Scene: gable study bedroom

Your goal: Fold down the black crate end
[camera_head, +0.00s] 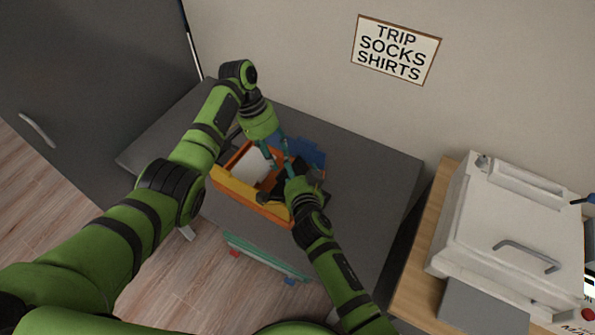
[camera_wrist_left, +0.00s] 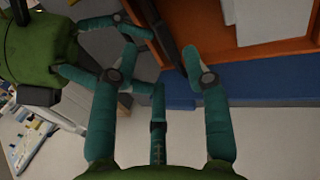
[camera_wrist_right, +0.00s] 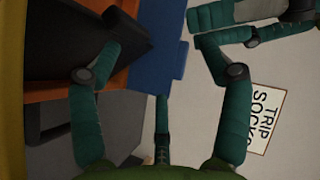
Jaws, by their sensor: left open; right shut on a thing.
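The orange and yellow crate (camera_head: 222,181) stands on the dark grey table, with a white thing (camera_head: 254,166) inside. The black crate end (camera_head: 271,190) is at its right side, partly hidden by my right gripper (camera_head: 290,166); it shows large at the upper left of the right wrist view (camera_wrist_right: 52,42). My right gripper is at this end and appears shut on it, though the contact is hard to see. My left gripper (camera_head: 277,150) is open and empty above the crate's back right corner, close to the right fingers. A blue panel (camera_head: 309,154) lies outward behind the crate.
The table (camera_head: 378,182) is bare at the right. A wall sign (camera_head: 396,49) hangs behind. A white lidded machine (camera_head: 511,220) stands on a wooden counter at the right. A dark cabinet (camera_head: 80,80) is at the left. My two grippers almost touch.

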